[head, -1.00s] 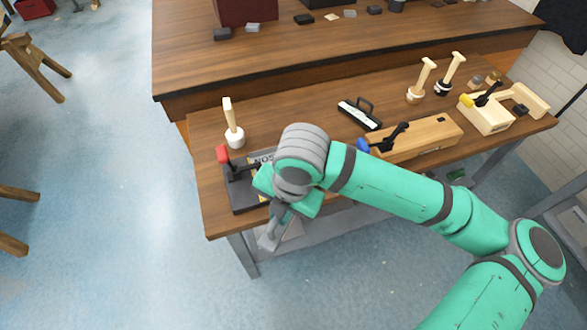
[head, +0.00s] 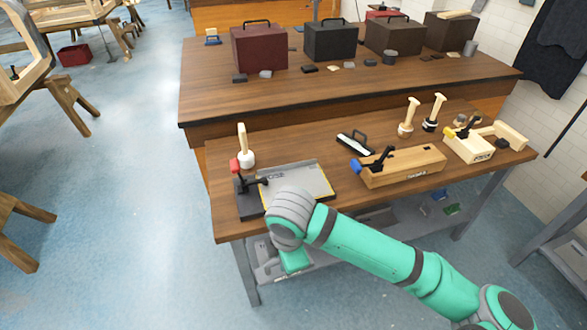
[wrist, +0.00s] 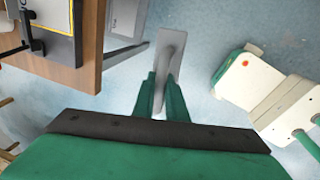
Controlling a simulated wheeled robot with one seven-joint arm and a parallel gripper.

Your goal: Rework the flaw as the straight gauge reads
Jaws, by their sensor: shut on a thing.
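My gripper (wrist: 160,92) is shut on a flat grey metal plate (wrist: 171,60), seen between its green fingers in the wrist view. In the head view my gripper and the plate are low beside the front edge of the workbench, partly hidden by my arm. A grey panel with a yellow edge (head: 303,176) lies on the bench under a red-handled clamp (head: 243,181). A black and white bar with a handle (head: 355,144) lies behind it; I cannot tell whether this is the straight gauge. No flaw is readable at this size.
A wooden block with a blue-handled clamp (head: 405,168) and a pale wooden fixture with a yellow-handled clamp (head: 468,146) stand to the right. A white-headed mallet (head: 246,157) and two more wooden-handled tools stand behind. Toolboxes (head: 260,47) stand on the back bench.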

